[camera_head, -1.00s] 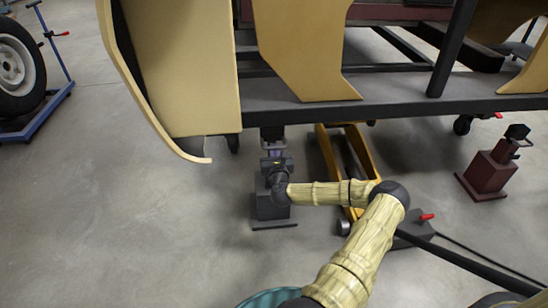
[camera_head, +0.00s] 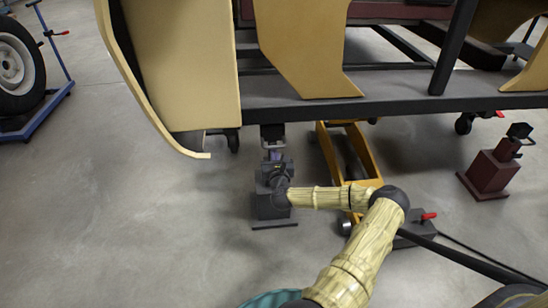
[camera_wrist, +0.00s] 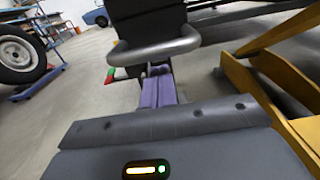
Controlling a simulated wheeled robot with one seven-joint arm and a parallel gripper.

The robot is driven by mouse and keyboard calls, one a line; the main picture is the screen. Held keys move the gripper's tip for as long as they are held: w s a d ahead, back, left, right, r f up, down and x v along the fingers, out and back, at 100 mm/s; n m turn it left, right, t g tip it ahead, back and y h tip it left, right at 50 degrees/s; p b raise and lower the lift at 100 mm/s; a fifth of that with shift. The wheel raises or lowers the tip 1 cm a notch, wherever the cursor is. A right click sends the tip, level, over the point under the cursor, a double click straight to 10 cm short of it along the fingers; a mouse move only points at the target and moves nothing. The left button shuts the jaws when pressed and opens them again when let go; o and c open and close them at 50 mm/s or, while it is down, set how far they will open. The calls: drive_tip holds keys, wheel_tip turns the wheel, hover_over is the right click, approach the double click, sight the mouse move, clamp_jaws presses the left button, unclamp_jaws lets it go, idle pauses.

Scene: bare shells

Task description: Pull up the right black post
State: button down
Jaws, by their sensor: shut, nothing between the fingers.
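A dark grey stand (camera_head: 272,205) is on the floor under the chassis, partly hidden by my wrist. Above it, a black post (camera_head: 272,131) meets the underside of the chassis rail. My gripper (camera_head: 273,154) is in front of this post, below its top. In the wrist view my purple fingers (camera_wrist: 158,88) are shut together and empty. A black block (camera_wrist: 150,20) with a rounded grey bar (camera_wrist: 155,46) is just beyond the fingertips; I cannot tell if they touch. A dark red stand (camera_head: 490,171) with a black top (camera_head: 519,131) is at the far right, away from my gripper.
The chassis rail (camera_head: 400,104) with beige body panels (camera_head: 180,70) hangs overhead. A yellow floor jack (camera_head: 328,160) is close right of my gripper, with a red-handled grey box (camera_head: 415,233) nearer. A wheel (camera_head: 18,65) on a blue stand is left. The left floor is clear.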

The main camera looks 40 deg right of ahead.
drive_tip(key=p+v, duration=0.1)
drive_tip(key=v, duration=0.7)
drive_tip(key=shift+s+a+p, duration=0.15)
drive_tip(key=shift+s+p, duration=0.2)
drive_tip(key=shift+p, duration=0.05)
idle(0.5)
